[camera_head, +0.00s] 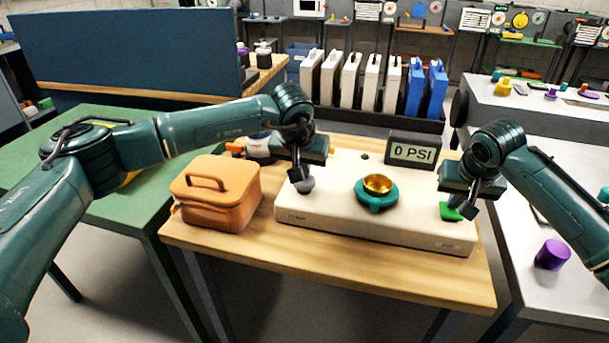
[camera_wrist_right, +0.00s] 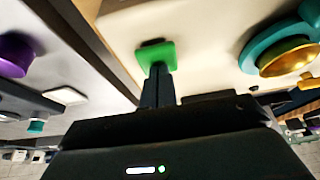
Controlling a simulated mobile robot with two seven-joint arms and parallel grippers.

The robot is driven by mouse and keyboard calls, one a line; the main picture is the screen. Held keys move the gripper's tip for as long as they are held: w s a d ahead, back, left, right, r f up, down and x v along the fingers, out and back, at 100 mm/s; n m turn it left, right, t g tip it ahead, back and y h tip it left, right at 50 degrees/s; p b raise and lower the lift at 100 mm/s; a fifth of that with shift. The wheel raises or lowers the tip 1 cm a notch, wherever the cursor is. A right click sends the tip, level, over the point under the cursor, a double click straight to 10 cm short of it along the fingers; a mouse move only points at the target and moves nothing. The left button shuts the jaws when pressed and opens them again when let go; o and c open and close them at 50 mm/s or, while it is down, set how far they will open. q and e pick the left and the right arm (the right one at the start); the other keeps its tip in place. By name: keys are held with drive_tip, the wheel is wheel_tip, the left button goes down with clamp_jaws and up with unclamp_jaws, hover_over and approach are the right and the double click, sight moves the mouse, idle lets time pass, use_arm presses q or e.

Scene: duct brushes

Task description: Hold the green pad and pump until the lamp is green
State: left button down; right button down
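The cream pump box (camera_head: 330,221) lies on the wooden table. The green pad (camera_head: 448,211) is at its right end; in the right wrist view the pad (camera_wrist_right: 156,52) is just beyond my right fingertips. My right gripper (camera_head: 468,208) is shut, its fingers together at the pad; I cannot tell whether they press it. My left gripper (camera_head: 299,181) appears shut, its tips at a grey round knob (camera_head: 306,186) on the box's left part, partly hiding it. The display (camera_head: 412,152) reads "0 PSI". A small dark round spot (camera_head: 365,156), perhaps the lamp, is not lit green.
A gold dome in a teal ring (camera_head: 376,195) sits mid-box, between my grippers. An orange lidded case (camera_head: 215,195) stands left of the box. A green table (camera_head: 110,210) is at left. A grey-white table with a purple cylinder (camera_head: 552,254) is at right.

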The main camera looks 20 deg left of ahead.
use_arm(q)
drive_tip(key=shift+f, duration=0.5)
drive_tip(key=shift+r, duration=1.15)
drive_tip(key=shift+f, duration=0.1)
drive_tip(key=shift+f, duration=1.05)
drive_tip(key=shift+r, duration=1.15)
